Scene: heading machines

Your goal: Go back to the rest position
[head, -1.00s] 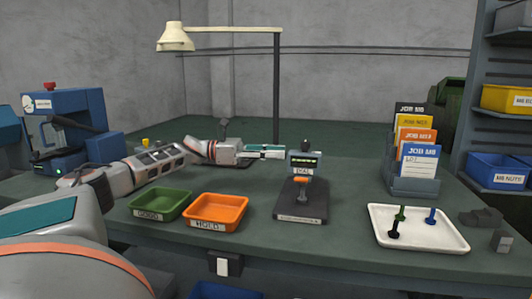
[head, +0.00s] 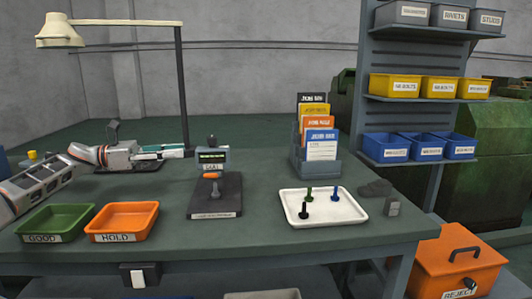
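My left arm comes in from the left edge in the head view. Its gripper (head: 168,152) points right over the back of the bench, left of the gauge stand. I see nothing clearly held in it, and its fingers are too small and edge-on to tell open from shut. My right gripper is out of view. The gauge stand (head: 215,200) has a small lit display and an orange part (head: 211,176) on it. A white tray (head: 345,211) at the right holds a green bolt (head: 308,194), a black bolt (head: 304,211) and a blue bolt (head: 335,193).
A green GOOD tray (head: 28,227) and an orange HOLD tray (head: 122,221) stand at the front left. A card rack (head: 318,168) stands behind the white tray. A lamp (head: 58,32) overhangs the left. An orange REJECT bin (head: 450,260) stands right of the bench (head: 260,235).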

